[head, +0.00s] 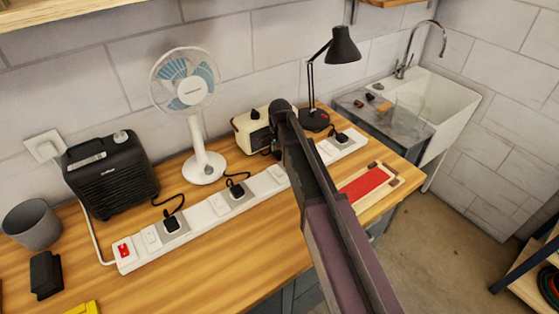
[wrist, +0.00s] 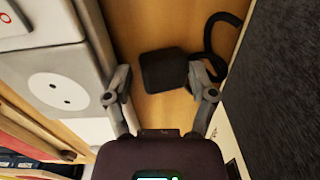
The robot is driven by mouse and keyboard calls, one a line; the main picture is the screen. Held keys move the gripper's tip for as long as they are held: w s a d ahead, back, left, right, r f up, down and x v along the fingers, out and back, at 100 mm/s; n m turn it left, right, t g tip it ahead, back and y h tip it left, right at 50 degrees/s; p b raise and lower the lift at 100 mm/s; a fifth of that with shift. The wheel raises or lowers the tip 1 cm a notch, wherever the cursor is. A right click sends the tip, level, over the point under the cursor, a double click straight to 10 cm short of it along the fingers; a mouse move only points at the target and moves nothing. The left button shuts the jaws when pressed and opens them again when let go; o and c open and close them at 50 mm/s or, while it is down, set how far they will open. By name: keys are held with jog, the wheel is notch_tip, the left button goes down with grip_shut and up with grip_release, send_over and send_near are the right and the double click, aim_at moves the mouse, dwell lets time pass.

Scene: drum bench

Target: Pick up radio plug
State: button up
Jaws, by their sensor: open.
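The radio plug (wrist: 163,70) is a black block with a curved black cord. In the wrist view it lies on the wooden bench beside the white power strip (wrist: 95,50). My gripper (wrist: 160,78) is open, with one finger on each side of the plug. The plug is nearer the right finger; I cannot tell whether they touch. An empty round socket (wrist: 60,92) shows in the strip at left. In the head view my arm covers the plug and the fingers. The cream radio (head: 248,129) stands behind the strip, partly hidden by my arm.
In the head view, the strip (head: 200,213) holds the heater plug (head: 171,225), fan plug (head: 237,190) and lamp plug (head: 341,137). The fan (head: 203,165) and lamp (head: 313,118) flank the radio. A dark textured surface (wrist: 280,90) stands close right of my gripper in the wrist view.

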jog(key=shift+f, duration=0.2)
dwell(0.5)
jog(key=shift+s, duration=0.15)
jog(key=c, duration=0.7)
